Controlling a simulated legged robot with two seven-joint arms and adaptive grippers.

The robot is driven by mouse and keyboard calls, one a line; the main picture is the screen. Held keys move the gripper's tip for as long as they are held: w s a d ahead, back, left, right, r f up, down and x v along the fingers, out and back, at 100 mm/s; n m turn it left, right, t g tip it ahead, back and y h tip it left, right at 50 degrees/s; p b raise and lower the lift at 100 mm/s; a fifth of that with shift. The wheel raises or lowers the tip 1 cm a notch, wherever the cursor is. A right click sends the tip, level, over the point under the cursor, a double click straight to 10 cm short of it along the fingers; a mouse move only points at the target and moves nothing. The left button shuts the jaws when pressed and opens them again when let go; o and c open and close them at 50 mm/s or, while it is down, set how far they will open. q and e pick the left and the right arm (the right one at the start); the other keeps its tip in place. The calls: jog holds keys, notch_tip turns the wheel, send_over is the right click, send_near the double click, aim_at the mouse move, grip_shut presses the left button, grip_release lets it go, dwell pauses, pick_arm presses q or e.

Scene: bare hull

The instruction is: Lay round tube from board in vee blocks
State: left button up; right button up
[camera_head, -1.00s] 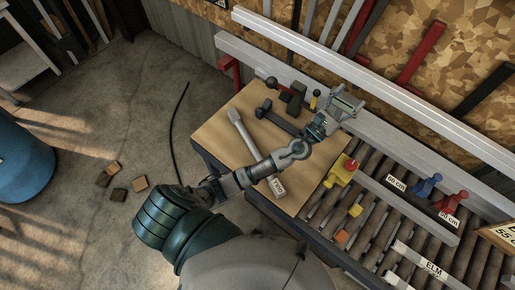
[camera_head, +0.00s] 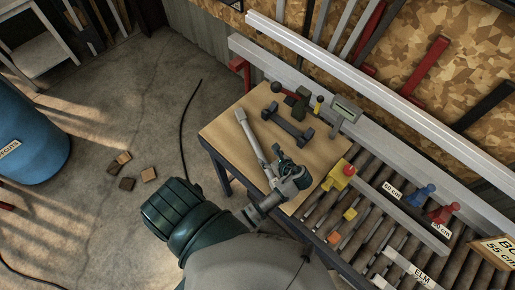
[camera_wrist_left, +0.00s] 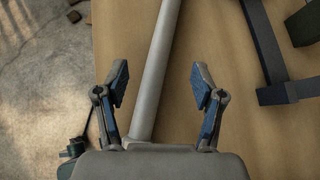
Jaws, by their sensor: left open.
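The round grey tube (camera_head: 250,135) lies on the brown board (camera_head: 222,132), its near end hidden by my left gripper. In the left wrist view, the tube (camera_wrist_left: 160,50) runs between the open fingers, apart from both. A dark bar with a raised block at each end, which looks like the vee blocks (camera_head: 288,128), stands on the board to the right of the tube. Part of it shows in the left wrist view (camera_wrist_left: 262,45), and nothing lies in it. My left gripper (camera_head: 277,163) is open and empty over the tube's near part, and in the left wrist view (camera_wrist_left: 160,75).
Dark green blocks (camera_head: 298,101) and a grey device with a display (camera_head: 345,109) stand at the board's back. A roller conveyor (camera_head: 375,215) with red, yellow and blue pieces lies to the right. A grey rail (camera_head: 400,140) runs behind. Small wood blocks (camera_head: 126,183) lie on the floor.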

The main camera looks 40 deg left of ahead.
aim_at(260, 149)
pick_arm(q)
jog(key=x, duration=0.5)
jog(key=shift+a, duration=0.1)
jog(key=shift+w+a+f, duration=0.1)
jog(key=shift+w+f, duration=0.1)
jog(key=x, duration=0.4)
jog(key=shift+w, duration=0.25)
jog(key=shift+a+f, duration=0.15)
jog(key=shift+a, duration=0.45)
jog(key=shift+f, duration=0.1)
jog(key=c, duration=1.1)
jog(key=shift+d, duration=0.15)
grip_shut()
jog(key=shift+w+d+r, duration=0.1)
jog(key=shift+d+r, duration=0.05)
jog(key=shift+r, duration=0.1)
pick_arm(e)
jog(key=shift+a+r, duration=0.15)
jog(key=shift+r, duration=0.1)
